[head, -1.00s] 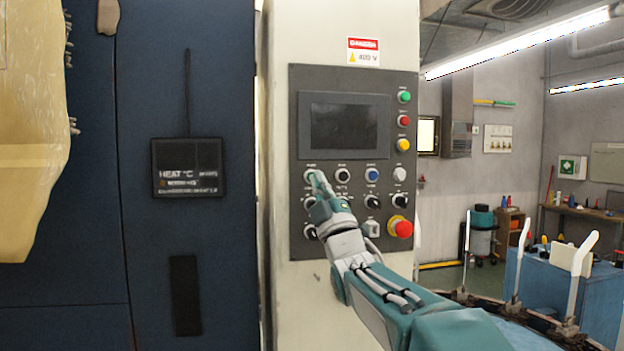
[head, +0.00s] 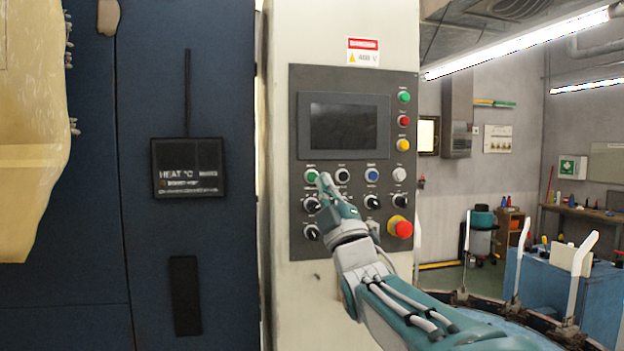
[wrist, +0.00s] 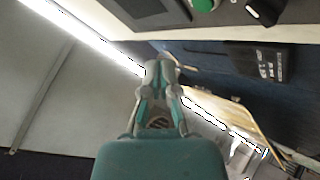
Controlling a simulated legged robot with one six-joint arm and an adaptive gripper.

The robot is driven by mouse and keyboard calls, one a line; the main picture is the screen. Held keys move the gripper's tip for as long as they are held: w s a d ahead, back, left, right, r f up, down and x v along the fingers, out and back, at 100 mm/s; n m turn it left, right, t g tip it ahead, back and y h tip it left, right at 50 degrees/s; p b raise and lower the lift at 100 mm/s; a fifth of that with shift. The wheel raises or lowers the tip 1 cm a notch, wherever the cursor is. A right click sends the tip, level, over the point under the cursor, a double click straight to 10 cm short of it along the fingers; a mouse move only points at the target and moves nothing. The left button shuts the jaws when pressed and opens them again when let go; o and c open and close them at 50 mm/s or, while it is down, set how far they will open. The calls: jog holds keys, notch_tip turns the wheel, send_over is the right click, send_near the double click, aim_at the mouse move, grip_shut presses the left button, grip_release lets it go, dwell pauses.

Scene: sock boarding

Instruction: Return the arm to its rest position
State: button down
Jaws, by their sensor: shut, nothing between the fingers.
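My gripper (head: 326,183) is shut and empty in front of the control panel (head: 298,245). In the head view its tip overlaps the panel just right of the green button (head: 310,175) in the upper row of knobs. In the wrist view my gripper (wrist: 160,68) shows from behind with its fingers together. The green button (wrist: 204,4) is at the top edge there, apart from the fingertips. My arm reaches up from the lower right of the head view.
A red emergency knob (head: 402,228) sticks out at the panel's lower right. White-tipped posts (head: 520,250) rise at the right. A tan sheet (head: 30,200) hangs at the far left.

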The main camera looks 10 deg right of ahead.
jog(key=s+d+f+m+g+h, duration=0.1)
jog(key=s+f+m+g+h, duration=0.3)
jog(key=f, duration=0.5)
jog(key=s+f+m+g+h, duration=0.2)
jog(key=s+f+m+g, duration=0.3)
jog(key=f, duration=0.4)
jog(key=s+a+f+m+g, duration=0.1)
jog(key=s+f+m+g, duration=0.4)
jog(key=s+f+g, duration=0.6)
jog(key=s+f, duration=0.8)
jog(key=s, duration=0.1)
jog(key=shift+a+f+m+g, duration=0.2)
jog(key=shift+f+m+g, duration=0.1)
jog(key=shift+g, duration=0.1)
